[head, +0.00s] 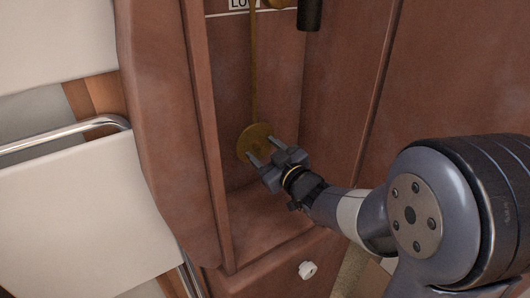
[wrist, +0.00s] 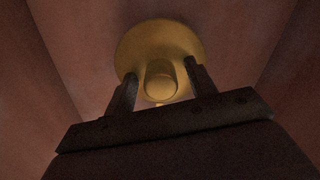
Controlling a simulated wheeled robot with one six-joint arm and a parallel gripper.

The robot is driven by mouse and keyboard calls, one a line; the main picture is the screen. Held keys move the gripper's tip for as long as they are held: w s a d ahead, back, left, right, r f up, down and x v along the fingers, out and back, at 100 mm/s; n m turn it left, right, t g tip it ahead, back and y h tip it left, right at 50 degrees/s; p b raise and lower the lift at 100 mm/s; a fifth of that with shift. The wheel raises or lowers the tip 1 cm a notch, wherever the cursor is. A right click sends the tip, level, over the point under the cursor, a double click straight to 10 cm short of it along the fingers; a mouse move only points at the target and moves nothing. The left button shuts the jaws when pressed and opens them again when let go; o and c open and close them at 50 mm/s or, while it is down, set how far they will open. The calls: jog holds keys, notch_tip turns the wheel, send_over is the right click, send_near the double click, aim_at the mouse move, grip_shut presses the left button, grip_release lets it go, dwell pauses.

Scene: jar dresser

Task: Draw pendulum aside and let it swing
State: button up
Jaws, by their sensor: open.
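The pendulum is a thin brass rod (head: 254,70) hanging down inside a tall reddish-brown wooden case, with a round brass bob (head: 250,134) at its lower end. In the head view my gripper (head: 262,152) reaches into the case from the right and overlaps the lower right of the bob. In the wrist view the bob (wrist: 145,38) is straight ahead, with a rounded knob (wrist: 160,82) at its centre. My gripper's two fingers (wrist: 160,80) are open, one on each side of the knob. I cannot tell whether they touch it.
The wooden case (head: 205,150) has side walls close around the bob. A dark cylinder (head: 309,14) hangs at the upper right. A white knob (head: 307,270) sits below the opening. A white chair-like panel with a metal rail (head: 70,135) stands at left.

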grip_shut()
dwell(0.6)
